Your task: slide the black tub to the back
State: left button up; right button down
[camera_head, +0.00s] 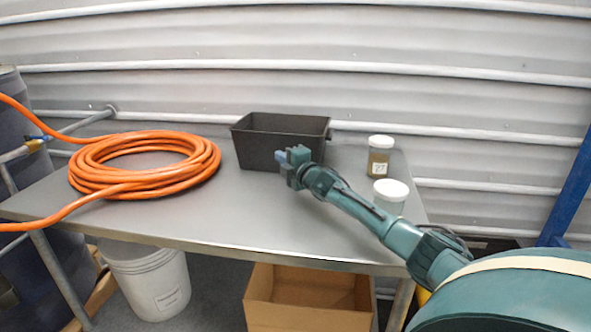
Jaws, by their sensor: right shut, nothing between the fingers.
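The black tub (262,152) is an open, rectangular container standing upright near the back edge of the grey table, right of the middle. My right gripper (281,157) reaches in from the right and is shut with nothing in it. Its tip is at the tub's front side, towards the right, and overlaps that wall in the picture. I cannot tell for certain whether it touches the tub. The gripper hides a part of the tub's front wall. My left gripper is not in view.
A coiled orange hose (200,160) lies on the table (225,215) at the left. Two white-lidded jars, a brown-filled one (379,160) and a nearer one (391,194), stand at the right. A cardboard box (300,310) and a white bucket (150,285) are below. A corrugated wall rises behind.

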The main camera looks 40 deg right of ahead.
jog(key=s, duration=0.7)
jog(key=shift+a+b, duration=0.35)
